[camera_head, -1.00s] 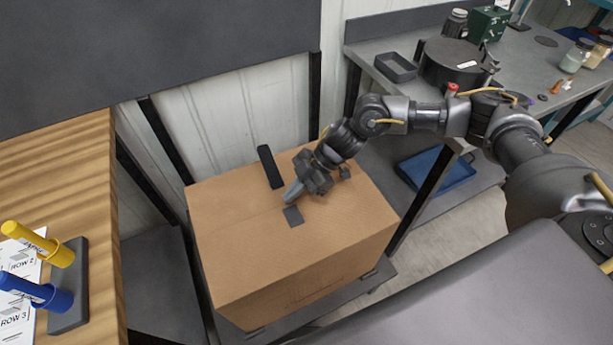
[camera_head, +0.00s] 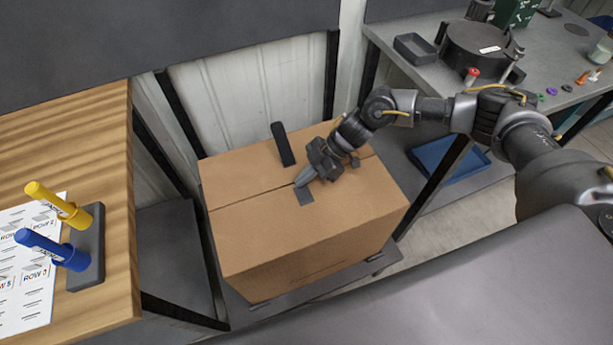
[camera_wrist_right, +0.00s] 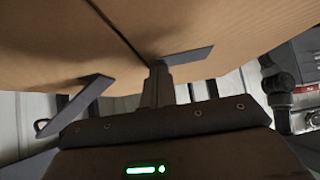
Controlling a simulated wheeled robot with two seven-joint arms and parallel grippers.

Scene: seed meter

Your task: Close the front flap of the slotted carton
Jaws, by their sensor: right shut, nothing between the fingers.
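The cardboard carton (camera_head: 250,238) stands on a low dark platform, and its top flaps lie about level. The front flap (camera_head: 345,208) lies nearly flat, with a dark seam between it and the rear flap (camera_head: 232,176). A small dark tab (camera_head: 304,196) is on the front flap near the seam, and a longer dark strip (camera_head: 282,143) stands at the rear flap. My right gripper (camera_head: 301,182) is shut and empty, its tips at the seam beside the tab. In the wrist view, the right gripper (camera_wrist_right: 162,68) is close to the cardboard; contact is unclear. My left gripper is out of view.
A wooden table (camera_head: 110,215) at left holds a dark stand (camera_head: 88,262) with yellow and blue markers. At right, a grey bench (camera_head: 400,22) carries a round dark device (camera_head: 470,50); a blue tray (camera_head: 450,158) lies on the shelf below.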

